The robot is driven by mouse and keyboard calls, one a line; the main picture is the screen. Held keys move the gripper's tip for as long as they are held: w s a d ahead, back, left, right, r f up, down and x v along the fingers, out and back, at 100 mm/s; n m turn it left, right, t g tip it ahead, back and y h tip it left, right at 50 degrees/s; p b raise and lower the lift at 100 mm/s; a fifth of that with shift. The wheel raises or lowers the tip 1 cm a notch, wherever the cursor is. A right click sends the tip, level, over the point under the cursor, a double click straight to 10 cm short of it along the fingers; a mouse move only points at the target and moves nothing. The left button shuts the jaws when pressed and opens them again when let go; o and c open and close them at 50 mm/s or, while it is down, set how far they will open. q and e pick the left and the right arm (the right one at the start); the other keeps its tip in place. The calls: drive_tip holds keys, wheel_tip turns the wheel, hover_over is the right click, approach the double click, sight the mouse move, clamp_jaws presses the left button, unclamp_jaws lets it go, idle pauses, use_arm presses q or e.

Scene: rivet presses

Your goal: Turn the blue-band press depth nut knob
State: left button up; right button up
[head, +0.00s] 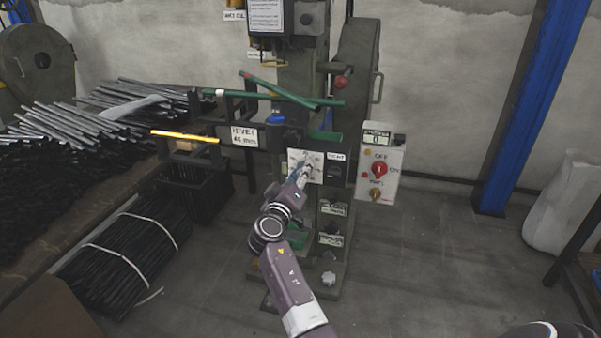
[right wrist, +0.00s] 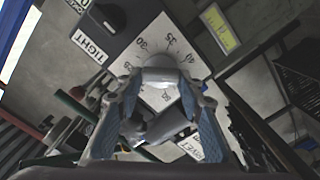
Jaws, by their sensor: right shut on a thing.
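The press (head: 300,75) stands in the middle of the head view. A white dial plate (head: 316,157) with marks is on its front, and in the right wrist view the dial plate (right wrist: 172,42) shows numbers such as 30, 35 and 40. My right gripper (head: 302,174) reaches up to the dial in the head view. In the right wrist view my right gripper (right wrist: 160,88) has its two blue-padded fingers on either side of the knob, shut on it.
A grey control box (head: 394,160) with a red switch is right of the dial. A TIGHT label (right wrist: 92,46) is beside the dial. A bar with a RIVET sign (head: 244,137) sticks out left. Bundled dark rods (head: 125,255) lie lower left.

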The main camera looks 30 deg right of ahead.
drive_tip(key=shift+r, duration=0.1)
drive_tip(key=o, duration=1.1)
drive_tip(key=shift+o, duration=0.3)
